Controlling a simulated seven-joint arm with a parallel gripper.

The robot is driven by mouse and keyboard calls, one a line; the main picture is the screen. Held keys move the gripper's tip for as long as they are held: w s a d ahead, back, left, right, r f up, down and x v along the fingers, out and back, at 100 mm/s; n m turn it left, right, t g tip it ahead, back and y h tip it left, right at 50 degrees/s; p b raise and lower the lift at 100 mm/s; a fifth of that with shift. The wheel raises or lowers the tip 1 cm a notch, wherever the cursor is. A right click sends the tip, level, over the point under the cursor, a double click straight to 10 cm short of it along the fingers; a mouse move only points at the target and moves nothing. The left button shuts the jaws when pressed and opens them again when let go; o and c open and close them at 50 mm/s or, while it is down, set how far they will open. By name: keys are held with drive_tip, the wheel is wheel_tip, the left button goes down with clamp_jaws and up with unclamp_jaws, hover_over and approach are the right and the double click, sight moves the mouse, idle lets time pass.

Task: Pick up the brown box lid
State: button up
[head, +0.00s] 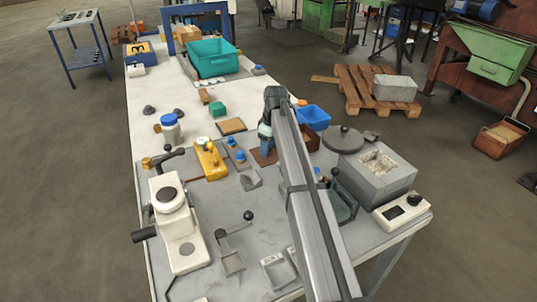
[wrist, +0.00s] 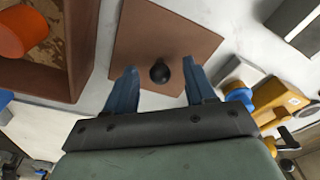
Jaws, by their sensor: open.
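The brown box lid (wrist: 150,35) is a flat square plate with a round black knob (wrist: 160,72) at its middle. It lies flat on the bench in the wrist view. In the head view only a part of the lid (head: 262,158) shows beside my arm, which hides the rest. My gripper (wrist: 160,70) is open above the lid, with one blue finger on each side of the knob in the picture. I cannot tell how high the fingertips are above the plate. The brown box (wrist: 75,60) stands open beside the lid, with an orange round thing (wrist: 24,30) inside.
A blue bin (head: 313,117) stands just past my gripper. A yellow fixture (head: 210,160) and small blue-knobbed parts lie to the left. A grey block (head: 372,172) and a round grey lid (head: 343,140) stand to the right. A teal crate (head: 213,60) is farther back.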

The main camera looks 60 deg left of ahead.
drive_tip(key=shift+c, duration=0.3)
clamp_jaws()
idle(0.3)
drive_tip(key=shift+r, duration=0.55)
wheel_tip(320, 180, up, 8)
drive_tip(key=r, duration=0.1)
drive_tip(key=shift+m, duration=0.5)
drive_tip(key=w, duration=0.2)
drive_tip(key=w+d, duration=0.1)
drive_tip(key=w, duration=0.2)
drive_tip(key=w+r, duration=0.1)
drive_tip(key=w, duration=0.1)
drive_tip(key=shift+w+d+r, duration=0.1)
drive_tip(key=shift+w+d, duration=0.15)
drive_tip(key=shift+w, duration=0.1)
drive_tip(key=shift+w+a+r+m+t, duration=0.15)
drive_tip(key=shift+w+r+m, duration=0.1)
drive_tip(key=shift+w+m, duration=0.6)
drive_tip(key=shift+w+a+r+m+t, duration=0.1)
drive_tip(key=shift+w+a+r+m, duration=0.15)
drive_tip(key=shift+w+m, duration=0.6)
drive_tip(key=shift+w+a+r+m+t, duration=0.15)
drive_tip(key=shift+w+r+m, duration=0.15)
drive_tip(key=shift+w+m, duration=0.55)
